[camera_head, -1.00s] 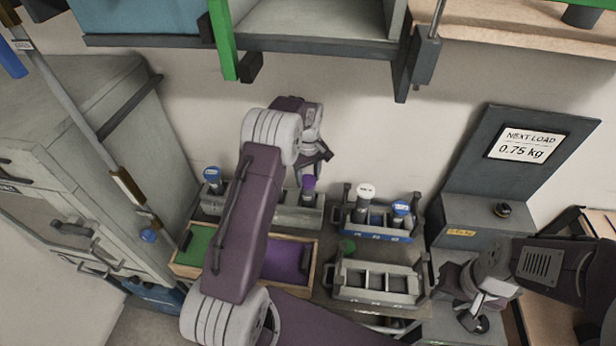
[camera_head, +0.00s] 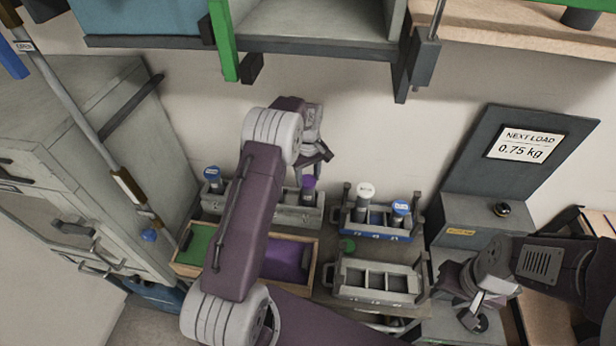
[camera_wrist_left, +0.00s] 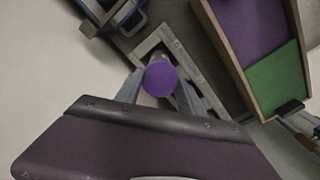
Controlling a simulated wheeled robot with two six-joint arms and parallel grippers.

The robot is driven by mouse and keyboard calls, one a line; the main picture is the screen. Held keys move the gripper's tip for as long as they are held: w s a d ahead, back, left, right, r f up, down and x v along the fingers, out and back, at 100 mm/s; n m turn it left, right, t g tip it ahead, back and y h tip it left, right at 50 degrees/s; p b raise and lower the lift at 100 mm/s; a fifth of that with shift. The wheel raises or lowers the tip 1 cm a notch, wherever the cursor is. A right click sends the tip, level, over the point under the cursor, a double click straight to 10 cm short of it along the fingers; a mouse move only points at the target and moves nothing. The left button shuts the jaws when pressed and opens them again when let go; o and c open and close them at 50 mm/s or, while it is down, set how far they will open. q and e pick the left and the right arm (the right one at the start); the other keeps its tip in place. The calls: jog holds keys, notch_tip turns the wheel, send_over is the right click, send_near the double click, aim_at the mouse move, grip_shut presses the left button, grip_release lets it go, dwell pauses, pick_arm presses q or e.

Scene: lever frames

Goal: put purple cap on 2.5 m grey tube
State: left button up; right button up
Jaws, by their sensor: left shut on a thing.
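The purple cap (camera_head: 308,181) sits at the top of a grey tube (camera_head: 307,195) that stands upright in the long grey rack (camera_head: 285,214). In the left wrist view the round purple cap (camera_wrist_left: 160,79) lies between my two left fingers. My left gripper (camera_head: 318,164) is shut on the cap from above. Whether the cap is fully seated cannot be told, and no length mark on the tube is readable. My right gripper (camera_head: 478,309) is at the lower right, over a dark round part; its finger gap is unclear.
Blue-capped tube (camera_head: 212,175) stands at the rack's left end, partly near my arm. Blue rack (camera_head: 375,234) holds a white-capped tube (camera_head: 365,196) and a blue-capped one (camera_head: 401,210). A green cap (camera_head: 347,245) lies near an empty grey rack (camera_head: 376,297). A green-and-purple tray (camera_head: 316,262) is in front.

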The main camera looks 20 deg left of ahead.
pick_arm(q)
jog(key=shift+f, duration=0.35)
dwell(0.5)
jog(key=o, duration=1.4)
jog(key=shift+r, duration=0.1)
notch_tip(320, 180, up, 8)
jog(key=shift+f+b, duration=0.1)
jog(key=shift+b, duration=0.85)
jog(key=shift+r, duration=0.55)
